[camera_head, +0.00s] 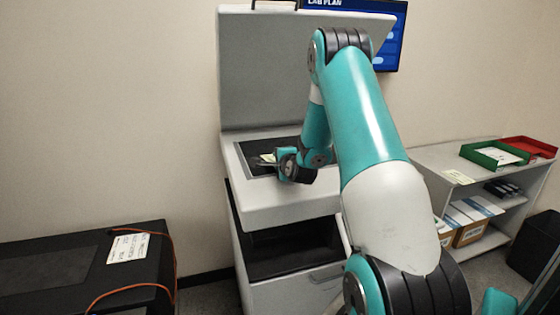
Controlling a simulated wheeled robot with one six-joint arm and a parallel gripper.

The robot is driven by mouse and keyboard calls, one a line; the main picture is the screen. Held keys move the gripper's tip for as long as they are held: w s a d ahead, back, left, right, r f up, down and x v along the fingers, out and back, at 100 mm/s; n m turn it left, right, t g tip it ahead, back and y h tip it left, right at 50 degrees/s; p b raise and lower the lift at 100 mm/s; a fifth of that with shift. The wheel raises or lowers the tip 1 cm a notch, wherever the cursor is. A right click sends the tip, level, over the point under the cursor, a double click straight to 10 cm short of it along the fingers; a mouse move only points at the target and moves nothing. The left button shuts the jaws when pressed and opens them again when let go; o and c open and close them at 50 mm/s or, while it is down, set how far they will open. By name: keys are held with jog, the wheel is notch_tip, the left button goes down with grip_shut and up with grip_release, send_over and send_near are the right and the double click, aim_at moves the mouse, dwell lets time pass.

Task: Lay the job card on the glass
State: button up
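A light grey copier-like machine stands in the middle with its lid (265,70) raised. The dark glass (251,153) is set in its top surface. A small pale yellow card (267,157), which looks like the job card, is at the fingertips of my gripper (264,161), over the glass. My arm reaches in from the right. The view is too small to tell whether the card is held or lies on the glass, and my wrist hides part of the glass.
A black case (60,275) with a white label (128,247) and an orange cable stands at the left. A shelf unit (425,158) at the right bears a green tray (495,153), a red tray (530,146) and another pale paper (458,177). A wall screen (390,45) hangs behind.

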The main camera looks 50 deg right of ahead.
dwell(0.4)
jog(key=o, duration=0.6)
jog(key=shift+s, duration=0.1)
jog(key=b+v, duration=0.6)
jog(key=v, duration=0.8)
jog(key=shift+s+a, duration=0.25)
jog(key=shift+s, duration=0.1)
jog(key=b, duration=0.4)
jog(key=shift+w+a+f, duration=0.1)
jog(key=shift+w+f, duration=0.1)
jog(key=b, duration=0.2)
jog(key=s+b, duration=0.1)
jog(key=b, duration=0.1)
jog(key=shift+a+r, duration=0.25)
jog(key=shift+a, duration=0.05)
jog(key=shift+s+a+r+b, duration=0.2)
jog(key=shift+s+r+b, duration=0.35)
jog(key=shift+b, duration=0.7)
jog(key=shift+s+f, duration=0.1)
